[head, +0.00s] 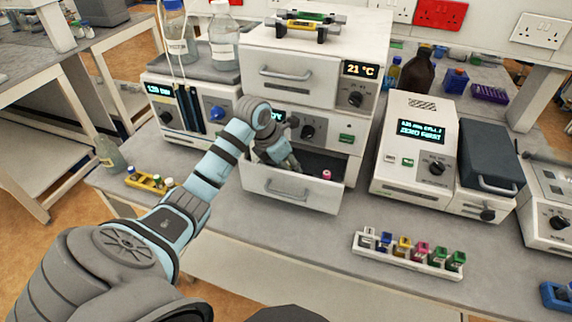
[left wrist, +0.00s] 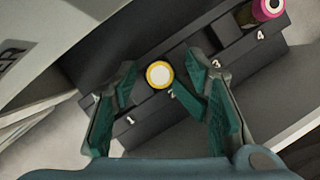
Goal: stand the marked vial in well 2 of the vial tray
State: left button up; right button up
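The vial tray is a dark strip with numbered wells (left wrist: 222,62) inside the open drawer (head: 290,188). A vial with a yellow-ringed white cap (left wrist: 159,74) stands at the well beside the number 2, seen from above. My left gripper (left wrist: 162,82) reaches down into the drawer, with its green-padded fingers apart on either side of this vial. A gap shows between the left finger and the cap. The left gripper (head: 287,163) hides the yellow-capped vial in the head view. A pink-capped vial (left wrist: 268,8) stands by number 4. My right gripper is not in view.
A yellow rack (head: 150,182) with several vials lies on the bench at left. The white instrument (head: 412,150) stands right of the drawer. Bench between is clear.

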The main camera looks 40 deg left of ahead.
pick_arm(q)
jog(key=shift+f, duration=0.15)
jog(key=d+v, duration=0.1)
jog(key=v, duration=0.7)
jog(key=shift+a+r+p, duration=0.4)
jog(key=shift+a+r, duration=0.1)
jog(key=shift+w, duration=0.2)
